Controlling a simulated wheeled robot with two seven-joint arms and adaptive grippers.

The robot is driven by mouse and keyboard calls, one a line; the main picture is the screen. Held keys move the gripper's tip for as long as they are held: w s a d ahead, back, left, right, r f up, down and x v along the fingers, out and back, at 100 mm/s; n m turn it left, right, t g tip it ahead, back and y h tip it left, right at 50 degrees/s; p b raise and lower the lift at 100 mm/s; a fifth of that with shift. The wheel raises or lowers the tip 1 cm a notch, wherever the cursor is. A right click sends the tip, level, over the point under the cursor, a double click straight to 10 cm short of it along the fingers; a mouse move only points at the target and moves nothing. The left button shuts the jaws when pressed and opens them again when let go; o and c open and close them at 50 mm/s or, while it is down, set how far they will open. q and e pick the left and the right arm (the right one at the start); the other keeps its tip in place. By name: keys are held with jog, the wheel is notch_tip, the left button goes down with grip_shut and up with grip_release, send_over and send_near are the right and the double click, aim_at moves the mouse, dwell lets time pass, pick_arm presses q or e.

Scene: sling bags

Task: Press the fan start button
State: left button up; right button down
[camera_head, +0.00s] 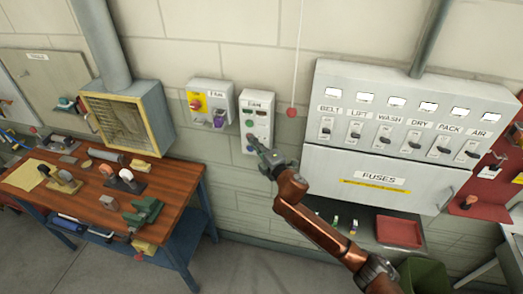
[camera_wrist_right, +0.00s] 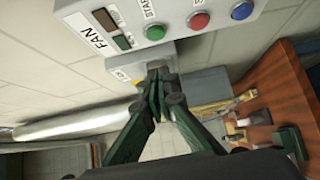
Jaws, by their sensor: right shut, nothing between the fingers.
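The grey FAN control box (camera_head: 258,116) is on the wall left of the fuse cabinet. In the right wrist view the FAN box (camera_wrist_right: 120,14) crosses the top, with a green button (camera_wrist_right: 155,32) by the START label, a red button (camera_wrist_right: 198,21) and a blue button (camera_wrist_right: 242,10). My right gripper (camera_head: 254,144) is shut and empty, its tips in front of the box's lower part in the head view. In the wrist view my right gripper (camera_wrist_right: 158,78) shows below the button row, apart from the green button in the picture. Contact with the box cannot be told. My left gripper is out of view.
A framed filter vent (camera_head: 118,122) and a wooden workbench (camera_head: 100,210) are further left. The fuse cabinet (camera_head: 375,180) with several switches is right. A cord with a red knob (camera_head: 291,112) hangs between.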

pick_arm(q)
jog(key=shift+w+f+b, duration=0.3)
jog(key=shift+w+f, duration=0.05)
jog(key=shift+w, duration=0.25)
pick_arm(e)
jog(key=shift+d+v, duration=0.15)
jog(key=shift+v, duration=1.25)
jog(key=shift+d+v, duration=0.15)
jog(key=shift+v, duration=1.25)
jog(key=shift+f, duration=0.1)
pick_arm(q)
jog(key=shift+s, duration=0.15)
pick_arm(e)
jog(key=shift+w, duration=0.1)
jog(key=shift+f, duration=0.1)
